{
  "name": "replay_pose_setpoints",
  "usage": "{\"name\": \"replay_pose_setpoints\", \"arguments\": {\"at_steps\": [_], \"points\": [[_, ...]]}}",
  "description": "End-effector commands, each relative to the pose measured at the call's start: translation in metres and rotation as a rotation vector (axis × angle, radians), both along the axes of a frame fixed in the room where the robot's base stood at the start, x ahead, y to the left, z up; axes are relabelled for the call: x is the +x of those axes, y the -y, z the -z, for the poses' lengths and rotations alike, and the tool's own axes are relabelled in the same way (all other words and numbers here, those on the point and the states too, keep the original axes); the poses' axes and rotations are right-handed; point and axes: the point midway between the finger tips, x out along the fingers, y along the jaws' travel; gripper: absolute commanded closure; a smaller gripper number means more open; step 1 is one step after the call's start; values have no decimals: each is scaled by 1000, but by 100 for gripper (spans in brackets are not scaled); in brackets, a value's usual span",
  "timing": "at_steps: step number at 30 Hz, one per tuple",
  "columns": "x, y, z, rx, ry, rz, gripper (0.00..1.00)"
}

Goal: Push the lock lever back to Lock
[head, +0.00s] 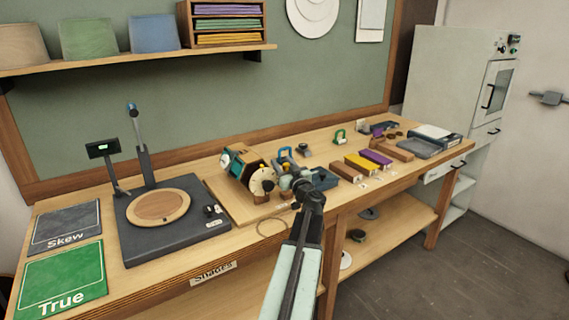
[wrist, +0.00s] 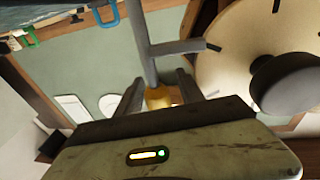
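In the wrist view a grey metal bar with a side arm (wrist: 152,50) runs down to a yellow knob (wrist: 158,97); it may be the lock lever, but no Lock marking is readable. My gripper (wrist: 160,88) has its two dark fingers apart, one on each side of the knob; I cannot tell whether either touches it. A large cream disc (wrist: 225,65) with a dark round knob (wrist: 284,83) fills the right of that view. In the head view my gripper (head: 298,184) is at the bench machine with the cream dial (head: 262,183), and my arm hides part of it.
A dark turntable base (head: 150,240) with a wooden disc is left of the machine. Green True (head: 62,276) and grey Skew (head: 66,230) mats lie at the bench's left end. Brown, yellow and purple blocks (head: 360,165) and a grey tray (head: 428,142) are to the right.

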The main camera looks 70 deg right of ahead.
Motion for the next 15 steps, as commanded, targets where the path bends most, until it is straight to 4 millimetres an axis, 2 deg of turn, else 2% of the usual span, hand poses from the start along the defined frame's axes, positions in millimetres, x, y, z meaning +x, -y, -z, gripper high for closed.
{"name": "replay_pose_setpoints", "arguments": {"at_steps": [8,15], "points": [[-5,-4,1,1,1,3,53],[-31,-36,6,0,0,4,53]]}}
